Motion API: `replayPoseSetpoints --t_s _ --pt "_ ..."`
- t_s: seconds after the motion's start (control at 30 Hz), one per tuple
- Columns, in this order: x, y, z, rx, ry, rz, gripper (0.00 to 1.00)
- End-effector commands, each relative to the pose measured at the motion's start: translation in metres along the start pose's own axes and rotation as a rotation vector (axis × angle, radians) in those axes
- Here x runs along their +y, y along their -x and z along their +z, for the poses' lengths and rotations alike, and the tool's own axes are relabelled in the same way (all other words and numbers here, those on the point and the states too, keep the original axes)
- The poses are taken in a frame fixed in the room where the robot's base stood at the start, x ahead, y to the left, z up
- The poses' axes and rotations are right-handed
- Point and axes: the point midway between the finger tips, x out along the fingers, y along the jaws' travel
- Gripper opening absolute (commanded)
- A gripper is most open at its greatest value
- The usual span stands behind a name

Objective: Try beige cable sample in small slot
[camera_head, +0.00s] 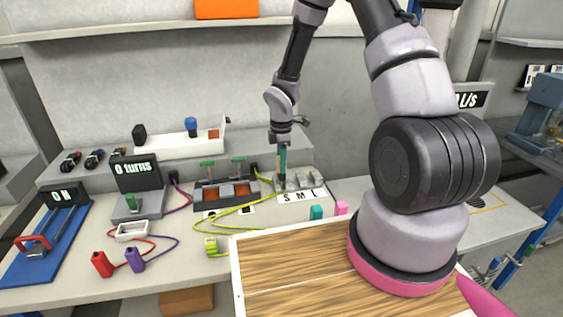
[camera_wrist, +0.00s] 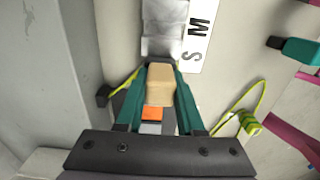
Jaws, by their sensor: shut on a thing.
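The beige cable sample (camera_wrist: 160,88) is a blocky piece between the two teal fingers of my gripper (camera_wrist: 160,72) in the wrist view. The gripper is shut on it. In the head view my gripper (camera_head: 281,168) points down at the left end of the grey slot block (camera_head: 305,179), by the letter S on its white S M L label (camera_head: 300,196). The slot block also shows in the wrist view (camera_wrist: 162,28), just beyond the sample. The sample's lower end is hidden, so I cannot tell whether it is in the small slot.
A teal sample (camera_head: 316,212) and a pink sample (camera_head: 342,208) stand right of the label. Left of the slot block is a fixture with green handles (camera_head: 208,165). Yellow-green cable (camera_head: 240,208) lies in front. A wall (camera_head: 180,90) rises behind.

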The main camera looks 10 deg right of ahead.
Motion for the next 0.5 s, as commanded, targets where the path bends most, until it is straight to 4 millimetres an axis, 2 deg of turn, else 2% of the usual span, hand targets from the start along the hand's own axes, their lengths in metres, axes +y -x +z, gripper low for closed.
replayPoseSetpoints --t_s 0.17,0.2,0.27,0.3,0.5 --pt "0.0001 -0.0047 -0.0002 0.000 0.001 0.000 0.00" --pt "0.0003 -0.0047 -0.0001 0.000 0.001 0.001 0.44" --pt "0.0003 -0.0045 -0.0001 0.000 0.001 0.001 0.67" --pt "0.0002 -0.0045 -0.0001 0.000 0.001 0.001 0.72" --pt "0.0002 -0.0044 0.0000 0.000 0.000 0.001 0.72"
